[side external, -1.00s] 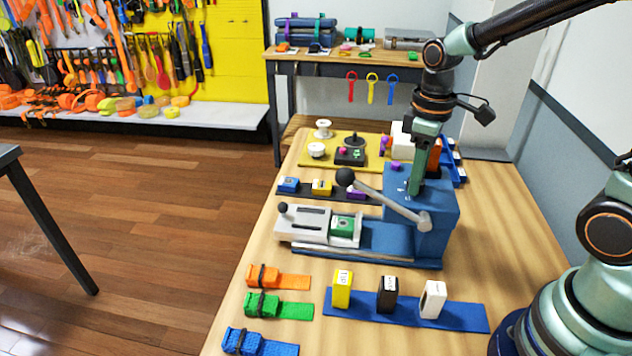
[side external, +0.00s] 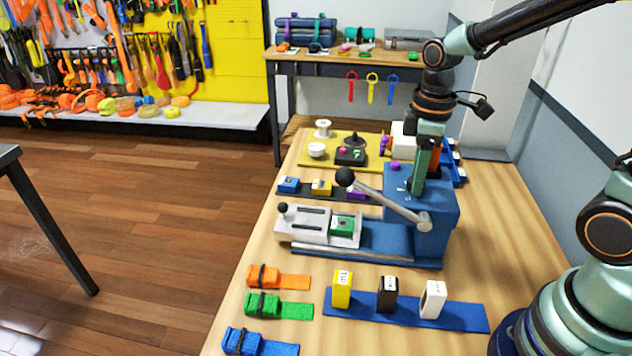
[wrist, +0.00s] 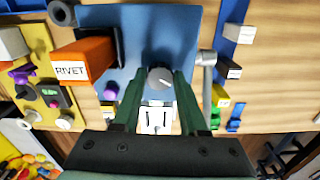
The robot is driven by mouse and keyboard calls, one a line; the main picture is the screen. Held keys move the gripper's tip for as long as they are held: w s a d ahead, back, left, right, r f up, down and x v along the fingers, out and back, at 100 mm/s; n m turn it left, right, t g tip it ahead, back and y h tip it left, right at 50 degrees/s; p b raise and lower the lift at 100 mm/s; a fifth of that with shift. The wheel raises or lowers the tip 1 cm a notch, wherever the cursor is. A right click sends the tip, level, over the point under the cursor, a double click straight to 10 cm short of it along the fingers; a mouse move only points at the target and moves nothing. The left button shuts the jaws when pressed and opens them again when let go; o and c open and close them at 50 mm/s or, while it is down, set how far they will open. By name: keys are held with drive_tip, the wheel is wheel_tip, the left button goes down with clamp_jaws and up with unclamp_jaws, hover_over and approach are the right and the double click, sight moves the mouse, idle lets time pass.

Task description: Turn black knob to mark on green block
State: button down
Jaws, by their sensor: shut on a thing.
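The black knob (wrist: 160,77) sits on top of the blue press housing (wrist: 135,30). It looks dark grey in the wrist view, with a short light line pointing to the lower right. In the side view my gripper (side external: 414,188) hides most of the knob. The green block (side external: 342,226) sits in the grey sliding holder, with a pale mark on top too small to read.
A lever with a black ball (side external: 345,177) slants across the front of the blue housing. An orange block labelled RIVET (wrist: 84,62) and a purple knob (wrist: 110,90) stand close left of my fingers in the wrist view. Yellow, black and white blocks stand on a blue strip (side external: 455,315) in front.

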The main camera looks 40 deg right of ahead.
drive_tip(key=shift+c, duration=2.2)
unclamp_jaws()
wheel_tip(320, 180, up, 12)
drive_tip(key=s+f+m+t, duration=0.1)
drive_tip(key=m+t, duration=0.1)
drive_tip(key=s+a+f+m+t, duration=0.1)
drive_tip(key=m, duration=0.2)
drive_tip(key=s+f+m+t, duration=0.1)
drive_tip(key=s+m+t, duration=0.1)
drive_tip(key=m, duration=0.1)
drive_tip(key=shift+a+t, duration=0.3)
